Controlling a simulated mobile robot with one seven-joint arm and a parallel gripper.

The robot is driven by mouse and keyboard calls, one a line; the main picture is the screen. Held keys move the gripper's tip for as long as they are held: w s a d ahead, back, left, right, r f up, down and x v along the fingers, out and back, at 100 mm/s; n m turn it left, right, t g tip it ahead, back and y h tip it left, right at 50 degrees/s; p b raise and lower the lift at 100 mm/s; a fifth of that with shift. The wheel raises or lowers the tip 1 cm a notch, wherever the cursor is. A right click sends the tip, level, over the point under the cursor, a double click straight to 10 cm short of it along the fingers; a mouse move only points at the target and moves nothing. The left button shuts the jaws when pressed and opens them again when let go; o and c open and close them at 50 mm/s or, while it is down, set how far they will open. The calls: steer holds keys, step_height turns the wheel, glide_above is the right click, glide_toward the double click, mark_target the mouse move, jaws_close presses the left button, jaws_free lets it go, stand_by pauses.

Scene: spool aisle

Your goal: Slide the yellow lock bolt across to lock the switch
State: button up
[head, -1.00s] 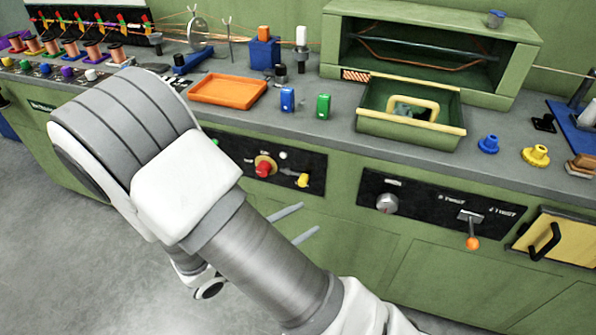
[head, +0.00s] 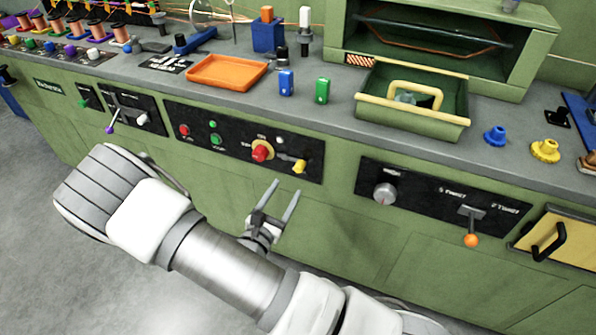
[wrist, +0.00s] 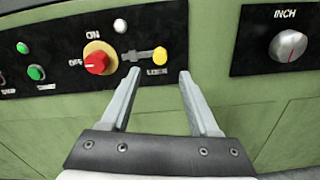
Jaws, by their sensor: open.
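The yellow lock bolt (head: 300,166) sits at the right end of a short metal slide on the black switch panel, and it also shows in the wrist view (wrist: 159,54). The red rotary switch (head: 262,151) on its yellow plate is to its left; in the wrist view (wrist: 96,63) it lies between ON and OFF labels. My gripper (head: 286,190) is open and empty, below the bolt and in front of the green cabinet face. In the wrist view my fingertips (wrist: 160,74) are spread below the bolt, one on each side, apart from it.
Green and red buttons (head: 184,131) are on the panel's left part. To the right is a panel with a silver knob (head: 385,194) and an orange-tipped lever (head: 471,240). The counter above holds an orange tray (head: 227,72) and a green bin (head: 412,118).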

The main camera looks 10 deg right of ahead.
mark_target(297, 171)
steer(key=b+x, duration=0.1)
steer(key=x, duration=0.8)
jaws_close()
stand_by(1.2)
